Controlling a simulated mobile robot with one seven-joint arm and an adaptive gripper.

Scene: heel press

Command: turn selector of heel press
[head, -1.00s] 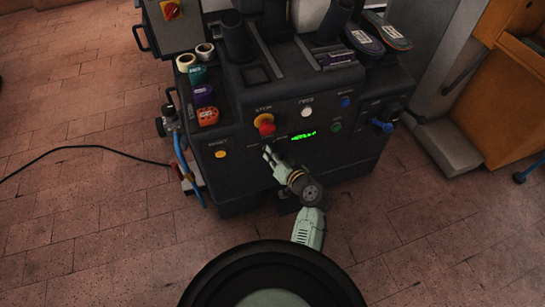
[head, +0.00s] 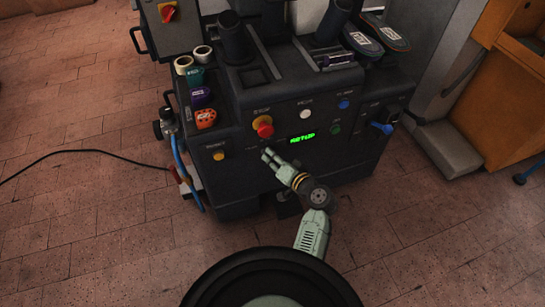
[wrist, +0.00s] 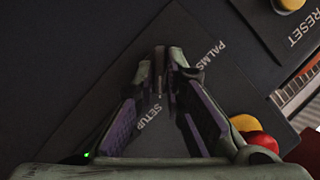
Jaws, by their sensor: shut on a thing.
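The heel press (head: 300,179) is a dark cabinet with buttons on its sloped front. My gripper (head: 266,153) is at this front, below the red and yellow stop button (head: 263,126), and hides the selector in the head view. In the wrist view my gripper's fingers (wrist: 162,75) are closed on the small dark selector (wrist: 159,56), between them. The labels PALMS and SETUP show on the panel around it, SETUP between the fingers. The green display (head: 301,138) to the right of the gripper reads SETUP.
A yellow reset button (head: 218,155) sits left of the gripper. White (head: 305,115), blue (head: 344,104) and green (head: 335,129) buttons sit to its right. A black cable lies on the floor at left.

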